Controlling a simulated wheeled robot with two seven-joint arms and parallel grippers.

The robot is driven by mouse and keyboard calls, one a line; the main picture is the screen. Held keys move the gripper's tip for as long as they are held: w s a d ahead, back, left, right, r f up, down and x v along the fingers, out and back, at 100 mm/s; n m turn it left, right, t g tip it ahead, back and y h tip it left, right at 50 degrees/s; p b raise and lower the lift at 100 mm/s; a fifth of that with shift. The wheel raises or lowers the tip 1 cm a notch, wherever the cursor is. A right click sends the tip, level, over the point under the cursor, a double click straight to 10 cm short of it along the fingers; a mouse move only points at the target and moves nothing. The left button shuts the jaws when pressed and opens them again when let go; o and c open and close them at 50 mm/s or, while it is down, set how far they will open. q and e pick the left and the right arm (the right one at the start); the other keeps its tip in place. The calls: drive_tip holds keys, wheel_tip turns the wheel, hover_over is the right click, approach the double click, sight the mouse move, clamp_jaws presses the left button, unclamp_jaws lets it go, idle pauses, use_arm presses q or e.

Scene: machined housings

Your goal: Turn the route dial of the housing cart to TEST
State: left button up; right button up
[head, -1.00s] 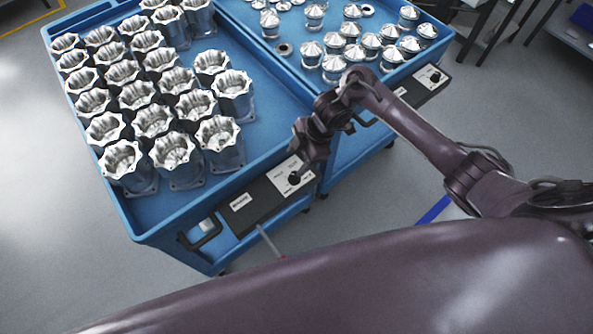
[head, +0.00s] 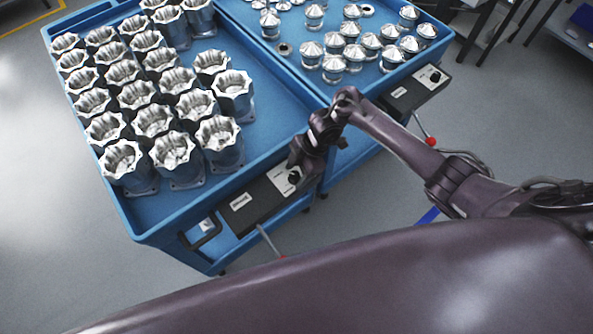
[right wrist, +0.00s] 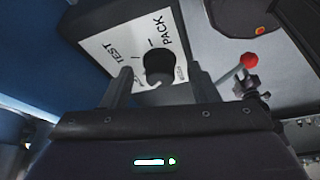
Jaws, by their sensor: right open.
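The housing cart (head: 180,222) is the blue cart on the left in the head view, loaded with machined housings. Its route dial (head: 294,177) is a black knob on a white plate on the cart's front panel. In the right wrist view the dial (right wrist: 158,66) shows close up, with TEST printed to its left and PACK to its upper right. I cannot tell clearly which mark it points to. My right gripper (head: 299,164) is at the dial. In the wrist view its open fingers (right wrist: 160,72) stand on either side of the knob, with no clear contact. My left gripper is out of view.
A second blue cart (head: 350,165) with cone-topped parts stands close on the right, with its own control panel (head: 415,88) and a red-knobbed lever (head: 430,141). Grey floor lies open in front.

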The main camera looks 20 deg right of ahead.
drive_tip(key=c, duration=1)
drive_tip(key=shift+o, duration=0.2)
drive_tip(key=shift+s+r+m+t+p, duration=0.1)
drive_tip(key=shift+r+m+t+p, duration=0.1)
drive_tip(key=shift+m+p, duration=0.4)
drive_tip(key=shift+s+r+m+t+p, duration=0.1)
drive_tip(key=shift+m+t+p, duration=0.1)
drive_tip(key=shift+m+p, duration=0.35)
drive_tip(key=m+t+p, duration=0.1)
drive_tip(key=m+p, duration=0.3)
drive_tip(key=m, duration=0.1)
drive_tip(key=m+t+p, duration=0.1)
drive_tip(key=p, duration=0.1)
drive_tip(key=shift+s+a+f+m+h, duration=0.1)
drive_tip(key=shift+a+f+m+h, duration=0.05)
drive_tip(key=shift+m+h, duration=0.25)
drive_tip(key=shift+m+t+h+p, duration=0.4)
drive_tip(key=shift+m+t+p, duration=0.3)
drive_tip(key=shift+m, duration=0.65)
drive_tip(key=shift+f, duration=0.1)
